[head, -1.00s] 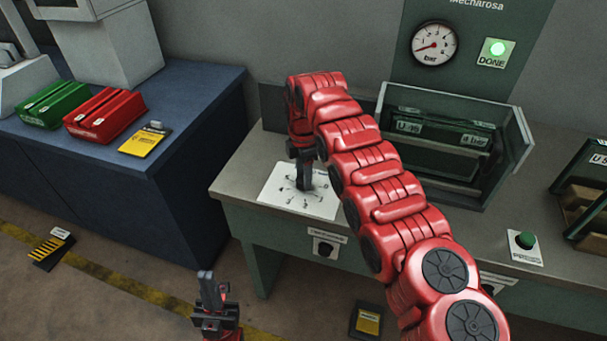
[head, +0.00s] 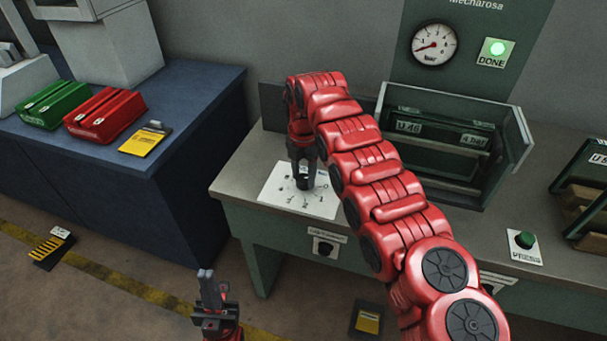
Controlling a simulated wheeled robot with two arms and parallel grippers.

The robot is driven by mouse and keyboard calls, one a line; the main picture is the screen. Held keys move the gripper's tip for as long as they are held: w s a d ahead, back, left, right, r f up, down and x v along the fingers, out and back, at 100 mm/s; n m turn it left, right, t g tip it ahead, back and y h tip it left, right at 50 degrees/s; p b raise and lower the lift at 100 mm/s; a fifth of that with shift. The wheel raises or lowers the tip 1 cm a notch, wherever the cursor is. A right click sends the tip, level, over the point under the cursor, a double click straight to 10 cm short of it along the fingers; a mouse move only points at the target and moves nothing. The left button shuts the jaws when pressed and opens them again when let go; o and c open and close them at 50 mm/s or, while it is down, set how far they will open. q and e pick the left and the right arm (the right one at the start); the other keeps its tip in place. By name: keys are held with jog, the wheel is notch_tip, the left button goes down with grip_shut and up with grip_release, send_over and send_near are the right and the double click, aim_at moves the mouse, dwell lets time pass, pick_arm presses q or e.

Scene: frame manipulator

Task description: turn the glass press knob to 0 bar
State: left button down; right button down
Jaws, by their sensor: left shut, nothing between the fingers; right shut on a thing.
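The knob's white dial plate (head: 321,204), with dark scale marks, lies on the grey-green bench. My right gripper (head: 303,184) points straight down over the middle of this plate and is shut on the knob. The fingers hide most of the knob, so its pointer direction cannot be read. The round gauge (head: 434,45) on the back panel has a red needle pointing to the lower left. My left gripper (head: 206,277) is shut and empty, low in front of the bench at the bottom of the view.
The glass press box (head: 510,135) stands behind my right arm, with labels inside. A green lamp (head: 497,48) marked DONE is lit. A green press button (head: 525,239) is at the right. Red (head: 104,114) and green (head: 52,104) cases lie on the blue cabinet.

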aim_at(303, 178)
jog(key=shift+w+r, duration=0.1)
jog(key=shift+c, duration=1.5)
grip_release()
notch_tip(303, 178, up, 5)
jog(key=shift+a+r+p, duration=0.15)
jog(key=shift+r+p, duration=0.05)
jog(key=shift+p, duration=0.1)
notch_tip(303, 178, up, 12)
jog(key=p, duration=1.1)
jog(key=shift+f, duration=0.1)
